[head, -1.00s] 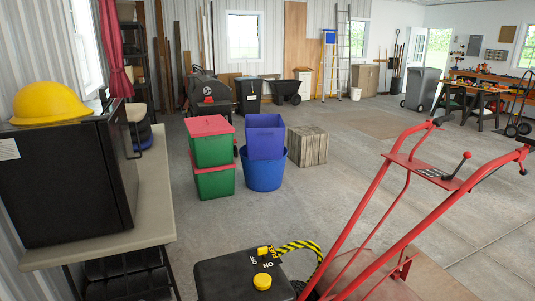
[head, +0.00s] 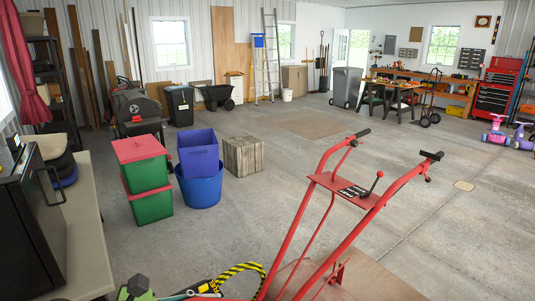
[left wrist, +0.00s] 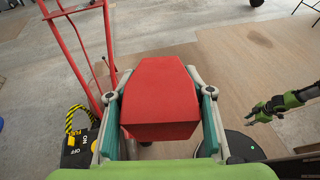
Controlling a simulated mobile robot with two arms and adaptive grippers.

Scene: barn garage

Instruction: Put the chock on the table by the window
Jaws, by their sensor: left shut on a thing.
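The red chock (left wrist: 160,95), a block with slanted sides, is between the fingers of my left gripper (left wrist: 160,110) in the left wrist view. The gripper is shut on it and holds it above the floor. My right gripper (left wrist: 266,110) shows at the right of that view, apart from the chock; its finger opening is unclear. In the head view, a beige table (head: 88,235) stands at the left wall, near the edge of a window (head: 5,100). A black box-shaped appliance (head: 32,225) stands on it. The chock is not visible in the head view.
A red-handled machine (head: 320,215) stands close in front. Green bins with red lids (head: 148,205), a blue tub (head: 200,190) and a wooden crate (head: 242,155) stand beyond the table. A workbench (head: 455,98) lines the far wall.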

